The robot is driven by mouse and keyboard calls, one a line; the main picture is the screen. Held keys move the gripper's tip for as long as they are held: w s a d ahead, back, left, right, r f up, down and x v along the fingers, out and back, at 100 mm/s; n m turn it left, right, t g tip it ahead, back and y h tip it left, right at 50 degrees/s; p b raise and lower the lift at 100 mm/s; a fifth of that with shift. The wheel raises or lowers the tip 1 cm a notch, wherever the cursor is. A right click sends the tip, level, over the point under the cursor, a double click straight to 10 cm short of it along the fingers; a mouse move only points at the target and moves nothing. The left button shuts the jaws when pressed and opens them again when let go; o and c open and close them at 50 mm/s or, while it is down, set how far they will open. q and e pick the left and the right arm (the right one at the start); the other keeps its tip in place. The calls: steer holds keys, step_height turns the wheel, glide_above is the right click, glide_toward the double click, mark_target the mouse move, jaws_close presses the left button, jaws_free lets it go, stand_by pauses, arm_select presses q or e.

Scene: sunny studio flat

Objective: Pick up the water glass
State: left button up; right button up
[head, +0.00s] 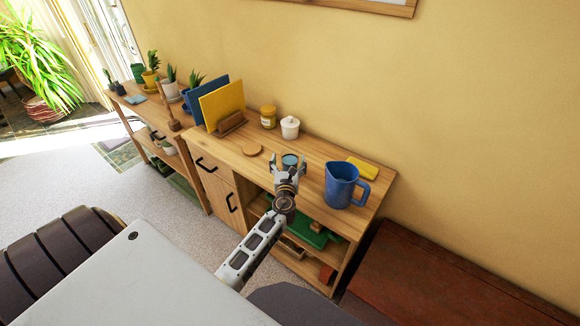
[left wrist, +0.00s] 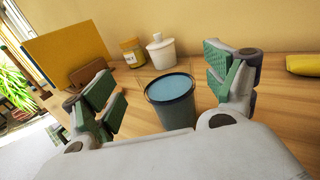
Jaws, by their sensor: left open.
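The water glass (left wrist: 172,100) is a dark-rimmed tumbler with blue water, upright on the wooden sideboard top (head: 318,148). In the head view the glass (head: 290,161) shows just behind my left gripper (head: 290,165), which partly covers it. In the left wrist view my left gripper (left wrist: 165,95) is open, with a green-padded finger on each side. The glass stands between and slightly beyond the fingers, apart from both. Its lower part is hidden by the gripper body. My right gripper is not in view.
A blue jug (head: 341,186) and a yellow cloth-like item (head: 362,168) are right of the glass.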

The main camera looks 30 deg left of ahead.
mark_target(290, 154)
arm_select(q)
steer(key=shift+x, duration=1.1)
steer(key=shift+w+a, duration=0.15)
steer(key=shift+w, duration=0.5)
steer(key=shift+w+a+f, duration=0.1)
steer(key=shift+w+a, duration=0.05)
steer(key=shift+w, duration=0.1)
steer(key=shift+c, duration=0.2)
steer(key=c, duration=1.8)
steer(key=shift+r, duration=0.25)
